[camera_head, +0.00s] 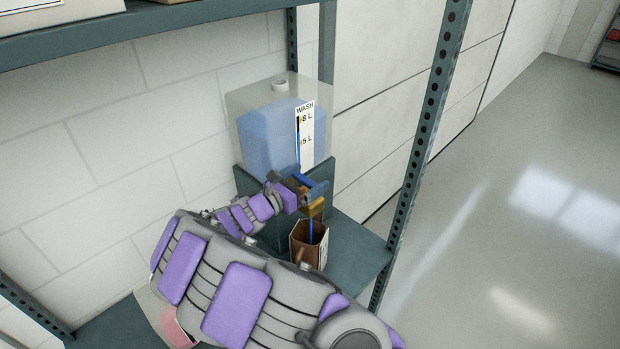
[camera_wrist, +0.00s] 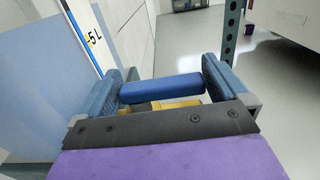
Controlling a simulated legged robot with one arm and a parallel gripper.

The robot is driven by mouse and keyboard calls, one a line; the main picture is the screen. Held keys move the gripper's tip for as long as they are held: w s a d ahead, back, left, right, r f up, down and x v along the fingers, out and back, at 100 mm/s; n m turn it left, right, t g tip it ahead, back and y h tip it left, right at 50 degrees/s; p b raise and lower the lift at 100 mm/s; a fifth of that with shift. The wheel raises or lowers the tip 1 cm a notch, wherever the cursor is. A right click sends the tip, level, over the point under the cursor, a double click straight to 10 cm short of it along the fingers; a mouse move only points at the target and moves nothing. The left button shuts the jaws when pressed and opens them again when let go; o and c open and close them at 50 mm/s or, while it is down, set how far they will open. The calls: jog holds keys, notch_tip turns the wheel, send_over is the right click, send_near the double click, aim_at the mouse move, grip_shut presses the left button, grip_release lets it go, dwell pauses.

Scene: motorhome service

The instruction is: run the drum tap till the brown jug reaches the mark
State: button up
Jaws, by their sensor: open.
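The translucent wash drum (camera_head: 262,138) holds blue liquid and has a white scale marked 8 L and 5 L. It stands on a dark green block on the shelf. A brass tap (camera_head: 314,209) sticks out at its front. The blue tap handle (camera_wrist: 161,87) lies between the fingers of my gripper (camera_wrist: 163,80), which is open around it. In the head view my gripper (camera_head: 306,186) is at the tap. The brown jug (camera_head: 303,253) stands upright below the tap. A thin blue stream (camera_head: 311,230) runs down into it. Its liquid level and mark cannot be made out.
A perforated shelf post (camera_head: 425,125) rises right of the drum. The shelf board (camera_head: 354,262) is bare right of the jug. An upper shelf (camera_head: 150,30) crosses above. My arm hides much of the lower shelf. Open floor (camera_head: 520,210) lies to the right.

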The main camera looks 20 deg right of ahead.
jog(key=shift+x, duration=0.85)
jog(key=shift+w, duration=0.1)
jog(key=shift+a, duration=0.15)
jog(key=c, duration=1.1)
